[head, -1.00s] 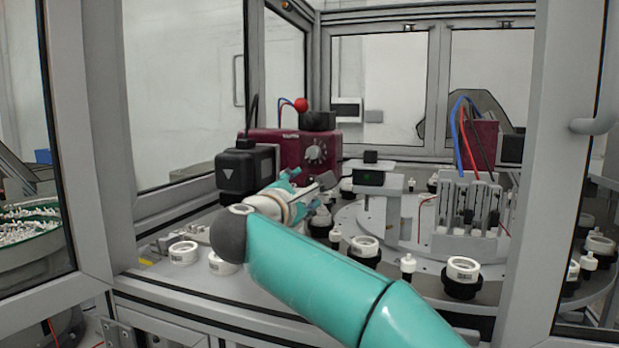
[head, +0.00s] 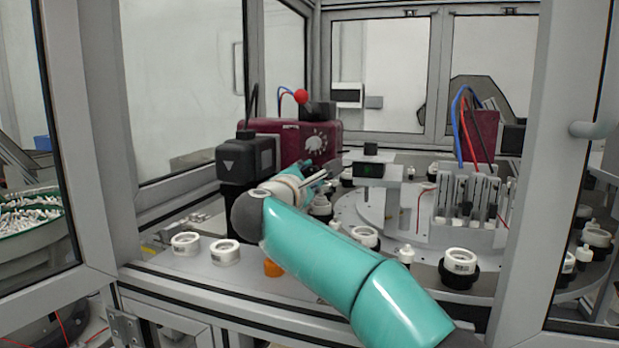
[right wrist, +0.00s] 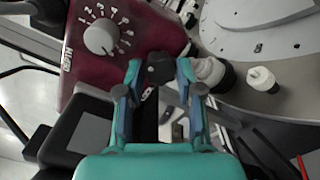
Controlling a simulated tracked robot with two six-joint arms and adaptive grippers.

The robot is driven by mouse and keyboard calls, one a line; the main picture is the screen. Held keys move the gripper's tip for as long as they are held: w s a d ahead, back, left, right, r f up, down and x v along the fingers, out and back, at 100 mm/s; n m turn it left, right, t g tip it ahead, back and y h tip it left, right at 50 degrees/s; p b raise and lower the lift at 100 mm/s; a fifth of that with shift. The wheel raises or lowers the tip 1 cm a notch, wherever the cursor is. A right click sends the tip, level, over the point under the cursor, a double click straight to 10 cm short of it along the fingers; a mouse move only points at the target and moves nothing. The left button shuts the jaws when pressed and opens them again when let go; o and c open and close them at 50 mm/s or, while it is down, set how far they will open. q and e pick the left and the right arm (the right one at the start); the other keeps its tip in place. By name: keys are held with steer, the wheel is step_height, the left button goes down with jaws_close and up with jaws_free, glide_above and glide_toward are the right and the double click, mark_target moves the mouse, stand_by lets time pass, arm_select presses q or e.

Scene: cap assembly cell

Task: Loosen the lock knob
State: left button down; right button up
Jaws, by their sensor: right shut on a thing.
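The lock knob (right wrist: 160,68) is a small black knob in the right wrist view, below the dark red unit. My right gripper (right wrist: 158,76) is shut on it, with one teal fingertip on each side. In the head view my right gripper (head: 319,180) reaches in front of the dark red unit (head: 285,137), and the knob is hidden there. The unit also carries a grey numbered dial (right wrist: 100,37), apart from the fingers. My left gripper is out of view.
A black box with a triangle mark (head: 246,158) stands left of my right wrist. A round plate (head: 345,212) with white and black parts lies to the right. White rings (head: 185,243) and an orange piece (head: 272,268) sit near the front edge. Cell frame posts flank the opening.

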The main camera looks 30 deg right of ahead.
steer(key=shift+c, duration=0.5)
steer(key=shift+f+n, duration=0.1)
steer(key=shift+n, duration=3.3)
steer(key=o, duration=1.2)
steer(key=shift+c, duration=0.2)
steer(key=shift+a, duration=0.15)
